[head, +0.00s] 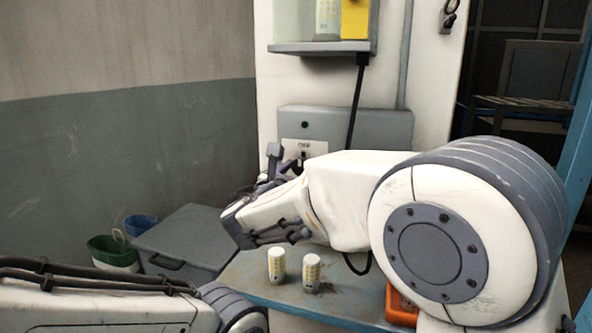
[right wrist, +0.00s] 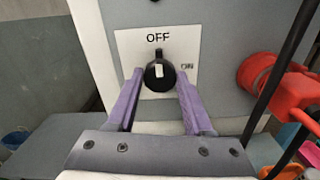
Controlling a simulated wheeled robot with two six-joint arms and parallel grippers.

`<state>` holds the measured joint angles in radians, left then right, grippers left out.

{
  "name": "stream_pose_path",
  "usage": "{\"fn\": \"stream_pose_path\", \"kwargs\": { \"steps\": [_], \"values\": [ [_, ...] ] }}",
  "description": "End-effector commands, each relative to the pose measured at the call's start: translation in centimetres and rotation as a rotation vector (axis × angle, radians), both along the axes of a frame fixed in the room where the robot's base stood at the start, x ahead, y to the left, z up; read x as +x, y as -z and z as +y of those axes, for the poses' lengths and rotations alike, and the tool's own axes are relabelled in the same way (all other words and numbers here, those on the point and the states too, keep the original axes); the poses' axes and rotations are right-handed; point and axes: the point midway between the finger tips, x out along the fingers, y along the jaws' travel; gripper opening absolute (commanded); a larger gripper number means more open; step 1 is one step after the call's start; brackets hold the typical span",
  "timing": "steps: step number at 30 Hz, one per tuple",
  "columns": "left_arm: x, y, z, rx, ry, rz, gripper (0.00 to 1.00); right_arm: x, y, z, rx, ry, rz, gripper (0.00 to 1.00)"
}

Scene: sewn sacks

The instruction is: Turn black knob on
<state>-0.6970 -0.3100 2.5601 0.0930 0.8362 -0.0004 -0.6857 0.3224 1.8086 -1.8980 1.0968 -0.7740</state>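The black knob (right wrist: 159,74) sits on a white plate marked OFF at the top and ON at the right, on a grey box. Its pale mark points up, toward OFF. In the head view the grey box (head: 350,125) is on the white panel, and my right arm hides part of the plate. My right gripper (right wrist: 160,88) is open, with one purple finger on each side of the knob; I cannot tell whether they touch it. It also shows in the head view (head: 277,165). My left arm enters at the lower left; its gripper is out of view.
A red fitting (right wrist: 265,82) and a black cable stand right of the plate. Below are a blue bench top (head: 250,284) with two white cylinders (head: 294,268), an orange item (head: 402,307), a grey lidded box (head: 188,238) and green and blue bins (head: 112,252).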

Motion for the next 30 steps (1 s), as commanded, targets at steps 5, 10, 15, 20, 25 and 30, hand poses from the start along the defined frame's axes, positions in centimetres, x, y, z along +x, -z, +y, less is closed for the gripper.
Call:
{"fn": "stream_pose_path", "kwargs": {
  "steps": [5, 10, 15, 20, 25, 30],
  "values": [
    [0.0, 0.0, 0.0, 0.000, 0.000, 0.000, 0.00, 0.0, 0.0, 0.0, 0.001, 0.002, 0.000, 0.00],
    [0.0, 0.5, 0.0, 0.000, 0.000, 0.000, 0.00, 0.0, 0.1, 0.0, 0.019, 0.002, -0.007, 0.00],
    [0.0, 2.0, 0.0, 0.000, 0.000, 0.000, 0.00, 0.0, 0.4, 0.1, 0.082, 0.002, -0.029, 0.00],
    [0.0, 4.3, 0.0, 0.000, 0.000, 0.000, 0.00, -0.1, 0.6, 0.1, 0.187, 0.002, -0.064, 0.00],
    [0.0, 7.1, 0.0, 0.000, 0.000, 0.000, 0.00, -0.1, 0.8, 0.1, 0.334, 0.001, -0.112, 0.00],
    [0.0, 9.7, 0.0, 0.000, 0.000, 0.000, 0.00, -0.1, 0.8, 0.2, 0.488, 0.000, -0.162, 0.00]
  ]
}}
